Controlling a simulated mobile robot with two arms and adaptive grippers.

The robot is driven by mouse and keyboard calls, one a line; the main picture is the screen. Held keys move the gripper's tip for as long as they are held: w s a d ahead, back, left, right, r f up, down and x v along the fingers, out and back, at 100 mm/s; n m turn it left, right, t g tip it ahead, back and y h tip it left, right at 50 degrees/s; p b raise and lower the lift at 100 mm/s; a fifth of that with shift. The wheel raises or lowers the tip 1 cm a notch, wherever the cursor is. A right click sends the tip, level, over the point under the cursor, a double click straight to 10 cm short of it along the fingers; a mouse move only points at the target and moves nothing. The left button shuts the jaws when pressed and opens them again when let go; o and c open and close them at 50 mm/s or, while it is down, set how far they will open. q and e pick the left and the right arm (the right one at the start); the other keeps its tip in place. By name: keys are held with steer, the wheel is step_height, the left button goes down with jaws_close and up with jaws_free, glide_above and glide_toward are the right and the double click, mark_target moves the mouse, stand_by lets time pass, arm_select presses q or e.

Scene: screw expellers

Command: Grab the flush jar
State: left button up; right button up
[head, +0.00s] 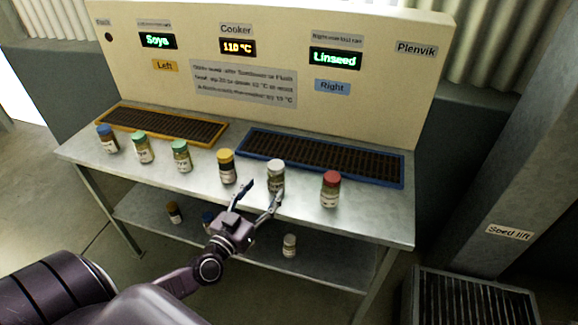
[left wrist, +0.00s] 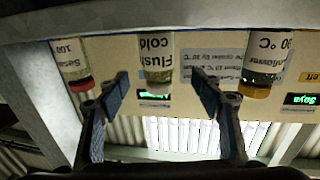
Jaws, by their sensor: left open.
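The flush jar (head: 276,172) has a pale lid and stands upright near the front edge of the metal table, between the yellow-lidded jar and the red-lidded jar. In the left wrist view, which is upside down, the flush jar (left wrist: 157,50) reads "Flush cold" and shows between my fingers. My left gripper (head: 263,191) is open and empty, just in front of the jar, with its fingers pointing toward it. It also shows in the left wrist view (left wrist: 163,82). The fingers do not visibly hold the jar. My right gripper is not in view.
The yellow-lidded sunflower jar (head: 227,168) and red-lidded sesame jar (head: 330,190) flank it. Green-lidded jars (head: 181,157) and a blue-lidded jar (head: 107,140) stand further left. A blue-framed grate (head: 402,170) lies behind. A lower shelf (head: 330,268) holds more jars.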

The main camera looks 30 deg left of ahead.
mark_target(272, 181)
arm_select(q)
steer(key=shift+w+a, duration=0.2)
steer(key=shift+w, duration=3.65)
steer(key=shift+r, duration=0.1)
steer(key=c, duration=1.5)
